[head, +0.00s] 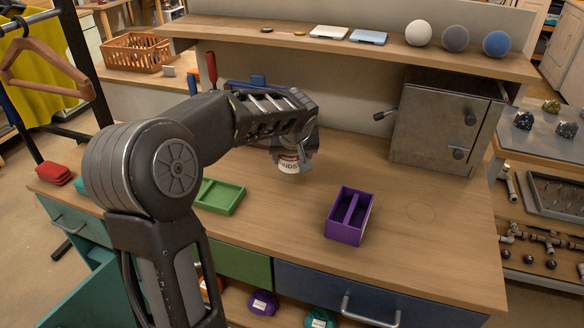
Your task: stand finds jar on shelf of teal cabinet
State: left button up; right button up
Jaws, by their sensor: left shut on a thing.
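My left gripper (296,151) is shut on the finds jar (290,166), a small whitish jar with a dark red and black label reading partly "NDS". The jar is upright and hangs over the wooden worktop, behind and left of the purple box; its upper part is hidden by the gripper. I cannot tell for certain whether its base clears the worktop. The teal cabinet (92,298) shows in part at the lower left, under the bench's left end; my left arm hides much of it, and its shelf cannot be made out. My right gripper is out of view.
A purple divided box (350,217) and a green tray (220,196) sit on the worktop (425,240). A grey metal box (440,120) stands at the back right. A raised shelf (350,48) holds balls and flat cases. The worktop's front right is clear.

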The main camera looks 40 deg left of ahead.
aim_at(292, 167)
pick_arm(q)
jog(key=shift+f, duration=1.8)
jog(key=shift+f, duration=0.15)
jog(key=o, duration=1.6)
jog(key=shift+d+r, duration=0.1)
jog(key=shift+r, duration=0.15)
jog(key=b+v, duration=0.1)
jog(key=v, duration=1)
jog(key=shift+s+d+r, duration=0.1)
jog(key=shift+s+r, duration=0.1)
jog(key=shift+r, duration=0.15)
